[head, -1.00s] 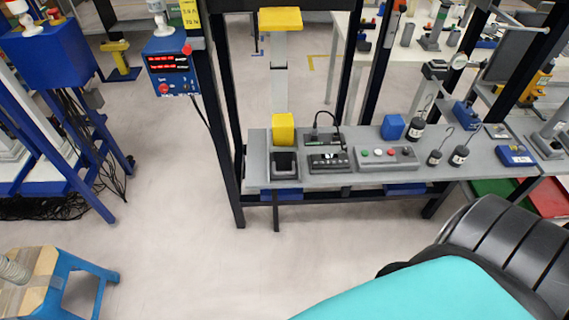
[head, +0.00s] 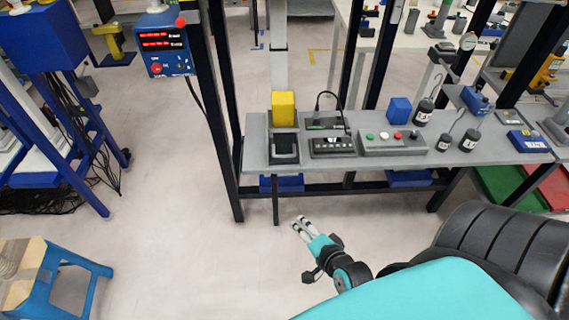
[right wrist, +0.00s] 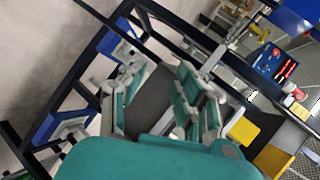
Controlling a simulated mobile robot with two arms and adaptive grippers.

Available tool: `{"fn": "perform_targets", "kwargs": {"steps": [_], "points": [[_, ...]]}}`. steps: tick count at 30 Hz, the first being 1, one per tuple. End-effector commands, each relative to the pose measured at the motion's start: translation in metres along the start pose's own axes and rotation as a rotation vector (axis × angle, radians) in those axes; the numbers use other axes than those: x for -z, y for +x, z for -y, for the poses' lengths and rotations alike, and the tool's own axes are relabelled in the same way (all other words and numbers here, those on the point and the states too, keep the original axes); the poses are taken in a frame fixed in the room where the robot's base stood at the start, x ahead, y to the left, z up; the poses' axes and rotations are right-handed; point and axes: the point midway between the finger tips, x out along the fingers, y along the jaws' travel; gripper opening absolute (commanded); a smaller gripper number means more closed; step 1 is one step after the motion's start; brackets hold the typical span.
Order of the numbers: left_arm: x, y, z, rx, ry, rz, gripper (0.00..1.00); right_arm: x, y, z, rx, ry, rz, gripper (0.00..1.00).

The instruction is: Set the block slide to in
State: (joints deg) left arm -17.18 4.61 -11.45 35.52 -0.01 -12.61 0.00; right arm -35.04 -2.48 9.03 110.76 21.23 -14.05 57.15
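A yellow block (head: 283,108) stands upright at the back of a dark open-topped holder (head: 284,148) at the left end of the grey bench. It looks like the block slide, but I cannot tell its exact setting. My right gripper (head: 298,226) is in front of and below the bench edge, slightly right of the holder and apart from it. Its two fingers are spread with nothing between them, as the right wrist view (right wrist: 155,92) also shows. A yellow piece (right wrist: 243,131) shows beyond the fingers there. My left gripper is not in view.
The grey bench (head: 480,150) also carries a keypad box (head: 333,146), a button box (head: 392,142), a blue cube (head: 399,110) and several black weights. Dark posts (head: 213,110) rise at its left. A blue stool (head: 60,285) stands lower left. The floor before the bench is clear.

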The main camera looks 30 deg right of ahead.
Motion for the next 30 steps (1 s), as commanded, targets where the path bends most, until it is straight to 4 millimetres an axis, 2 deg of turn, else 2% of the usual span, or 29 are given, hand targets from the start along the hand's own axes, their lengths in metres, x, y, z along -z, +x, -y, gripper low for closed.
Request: {"fn": "perform_targets", "kwargs": {"steps": [1,3,6,9,12,17,30], "points": [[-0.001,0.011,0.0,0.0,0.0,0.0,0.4,0.014,-0.009,0.023,0.062,0.077,-0.031,0.33],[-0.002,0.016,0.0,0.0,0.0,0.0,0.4,0.032,-0.024,0.056,0.138,0.173,-0.058,0.33],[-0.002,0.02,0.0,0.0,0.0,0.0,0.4,0.048,-0.042,0.089,0.217,0.268,-0.077,0.33],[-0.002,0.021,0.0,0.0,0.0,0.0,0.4,0.057,-0.053,0.108,0.26,0.318,-0.083,0.33],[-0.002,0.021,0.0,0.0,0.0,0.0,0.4,0.059,-0.054,0.116,0.275,0.333,-0.084,0.33],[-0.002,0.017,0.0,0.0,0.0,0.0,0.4,0.062,-0.035,0.123,0.279,0.334,-0.084,0.33],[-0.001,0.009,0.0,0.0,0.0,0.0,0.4,0.074,0.058,0.146,0.276,0.329,-0.083,0.33]]}}
